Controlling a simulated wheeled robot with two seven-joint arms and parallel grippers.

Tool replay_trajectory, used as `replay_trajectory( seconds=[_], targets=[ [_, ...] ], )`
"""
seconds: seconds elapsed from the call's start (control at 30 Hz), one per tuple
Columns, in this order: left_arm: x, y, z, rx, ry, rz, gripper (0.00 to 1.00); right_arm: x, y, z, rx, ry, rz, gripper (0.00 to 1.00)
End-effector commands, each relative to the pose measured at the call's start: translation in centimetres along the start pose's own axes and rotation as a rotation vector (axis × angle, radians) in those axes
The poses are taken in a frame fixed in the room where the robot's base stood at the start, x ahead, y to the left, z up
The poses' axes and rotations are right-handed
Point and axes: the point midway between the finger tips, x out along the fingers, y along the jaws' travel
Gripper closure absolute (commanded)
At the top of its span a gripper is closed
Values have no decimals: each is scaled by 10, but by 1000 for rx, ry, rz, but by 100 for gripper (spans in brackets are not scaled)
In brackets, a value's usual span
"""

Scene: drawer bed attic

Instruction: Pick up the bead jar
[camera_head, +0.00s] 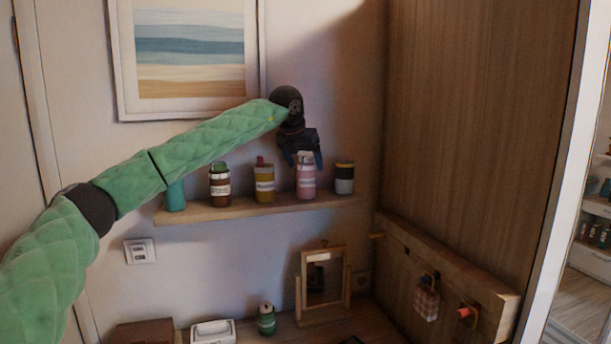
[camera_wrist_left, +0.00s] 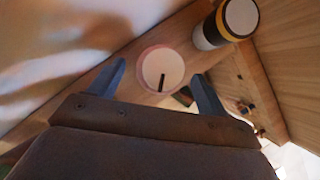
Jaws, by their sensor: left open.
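Several jars stand on the wall shelf (camera_head: 250,211); the frames do not label which one is the bead jar. A pink jar with a pale label (camera_head: 306,182) stands upright there, right of the yellow jar (camera_head: 264,184). My left gripper (camera_head: 304,160) points down right over the pink jar, its fingers open at the jar's top. In the left wrist view the pink jar's round pale lid (camera_wrist_left: 161,65) lies between the two open fingers of the left gripper (camera_wrist_left: 160,72). I cannot tell whether a finger touches it. My right gripper is not in view.
A dark jar with a white band (camera_head: 344,178) stands close on the right. A brown jar (camera_head: 219,186) and a teal one (camera_head: 175,196) stand to the left. A picture frame (camera_head: 190,60) hangs above. A wooden panel (camera_head: 470,110) closes the right side.

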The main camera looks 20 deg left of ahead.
Motion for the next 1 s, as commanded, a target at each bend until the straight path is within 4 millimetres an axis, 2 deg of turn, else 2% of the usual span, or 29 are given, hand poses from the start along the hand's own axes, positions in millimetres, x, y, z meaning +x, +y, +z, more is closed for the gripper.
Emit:
replay_trajectory(
  seconds=[0.2, 0.5, 0.53, 0.7, 0.8, 1.0],
  targets=[
    [16, 0, 0, 0, 2, 1, 23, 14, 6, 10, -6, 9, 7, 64],
    [20, 0, 0, 0, 1, 1, 23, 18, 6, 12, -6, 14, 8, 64],
    [20, 0, 0, 0, 1, 1, 24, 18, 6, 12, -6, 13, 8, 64],
    [20, 0, 0, 0, 2, 0, 58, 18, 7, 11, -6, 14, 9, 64],
    [20, 0, 0, 0, 2, 0, 74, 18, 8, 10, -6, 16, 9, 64],
    [20, 0, 0, 0, 2, 1, 74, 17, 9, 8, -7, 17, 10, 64]
  ],
)
